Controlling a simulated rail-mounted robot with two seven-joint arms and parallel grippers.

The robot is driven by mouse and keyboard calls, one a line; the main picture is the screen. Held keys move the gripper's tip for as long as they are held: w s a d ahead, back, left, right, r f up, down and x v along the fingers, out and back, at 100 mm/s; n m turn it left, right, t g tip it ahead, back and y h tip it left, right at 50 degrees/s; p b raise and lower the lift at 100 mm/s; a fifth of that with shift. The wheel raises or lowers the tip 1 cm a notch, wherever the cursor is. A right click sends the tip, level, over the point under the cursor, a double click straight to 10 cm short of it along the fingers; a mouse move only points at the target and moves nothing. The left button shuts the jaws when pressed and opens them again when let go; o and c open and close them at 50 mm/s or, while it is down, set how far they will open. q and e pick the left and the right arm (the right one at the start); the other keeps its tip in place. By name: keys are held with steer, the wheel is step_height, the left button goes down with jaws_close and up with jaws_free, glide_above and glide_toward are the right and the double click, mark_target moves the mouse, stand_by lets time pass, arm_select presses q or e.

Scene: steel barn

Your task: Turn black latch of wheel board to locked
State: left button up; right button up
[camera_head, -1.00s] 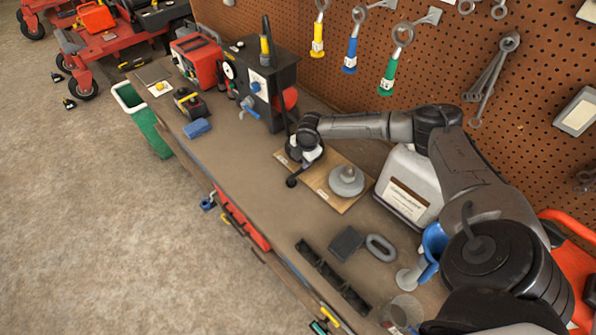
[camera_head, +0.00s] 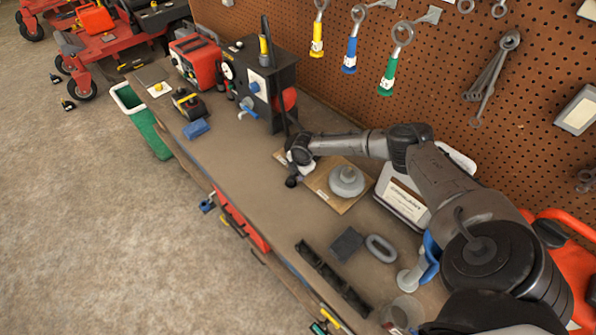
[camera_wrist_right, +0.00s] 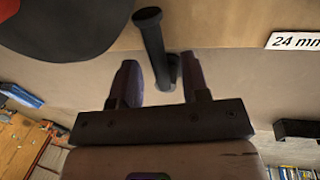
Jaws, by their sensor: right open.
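The wheel board (camera_head: 352,203) is a wooden board on the bench with a grey round wheel (camera_head: 346,180) on it. Its black latch (camera_head: 291,181) shows at the board's left end, with its knob near my right gripper (camera_head: 297,162). In the right wrist view the latch (camera_wrist_right: 153,45) is a black lever with a round knob. It lies between the two fingers of my right gripper (camera_wrist_right: 160,82), which is open with gaps showing beside the lever. The forearm and hand partly hide the latch's base in the head view. My left gripper is out of view.
A black machine (camera_head: 270,85) with a blue crank stands close behind the gripper. A dark block (camera_head: 346,244) and a grey ring (camera_head: 381,248) lie nearer.

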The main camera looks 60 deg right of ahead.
steer(key=shift+c, duration=0.4)
jaws_close()
